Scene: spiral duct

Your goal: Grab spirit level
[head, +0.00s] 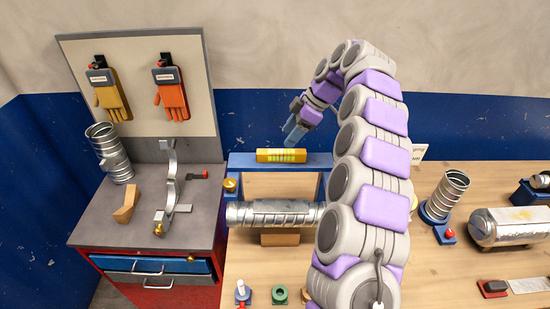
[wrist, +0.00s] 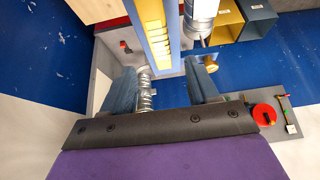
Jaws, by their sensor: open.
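The spirit level (head: 281,155) is a yellow bar with pale greenish windows, lying along the top of a blue frame (head: 240,161) at the back of the wooden workbench. In the wrist view the yellow level (wrist: 157,42) runs from the top edge down toward the space between my fingers. My gripper (head: 295,130) is above and slightly right of the level in the head view, pointing down. In the wrist view my gripper (wrist: 162,88) has its two blue fingers wide apart, with nothing between them. The level appears apart from both fingers.
A grey-topped red cabinet (head: 155,215) with a duct piece and metal bracket stands left. More duct parts (head: 445,195) stand right. A board with gloves (head: 140,90) hangs behind the cabinet.

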